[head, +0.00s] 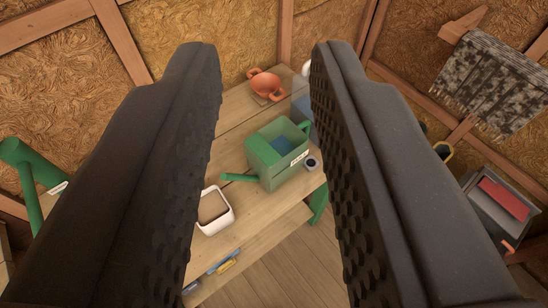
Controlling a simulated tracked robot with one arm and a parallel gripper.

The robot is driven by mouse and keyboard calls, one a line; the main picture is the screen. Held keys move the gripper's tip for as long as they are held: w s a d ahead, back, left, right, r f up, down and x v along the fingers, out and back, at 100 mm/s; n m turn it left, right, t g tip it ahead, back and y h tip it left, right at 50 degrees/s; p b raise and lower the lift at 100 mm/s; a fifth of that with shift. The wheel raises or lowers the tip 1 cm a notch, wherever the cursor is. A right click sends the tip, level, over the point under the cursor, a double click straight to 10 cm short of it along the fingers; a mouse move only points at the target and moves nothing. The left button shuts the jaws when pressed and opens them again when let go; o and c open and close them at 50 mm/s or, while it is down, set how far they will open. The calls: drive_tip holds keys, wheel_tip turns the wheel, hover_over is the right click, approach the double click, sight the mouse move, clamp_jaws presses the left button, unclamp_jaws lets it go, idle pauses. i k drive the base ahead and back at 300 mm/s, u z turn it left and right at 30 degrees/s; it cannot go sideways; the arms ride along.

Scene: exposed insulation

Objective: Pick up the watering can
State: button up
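A green watering can (266,160) with a square, open body stands upright on the wooden table (236,110). Its spout points left and its handle is at the right back. The can shows between the fingers, farther away, and nothing is held. Another green can-like thing (22,158) with a label is at the left edge, partly hidden by the left finger.
An orange two-handled pot (265,84) stands at the back of the table. A white square container (214,212) and a small dark-topped jar (312,163) are near the can. A lower shelf (245,243) holds small blue and yellow things. A grey box with red (503,198) is at the right.

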sight(275, 153)
drive_tip(key=u, duration=1.35)
drive_tip(key=k, duration=0.55)
drive_tip(key=z, duration=0.1)
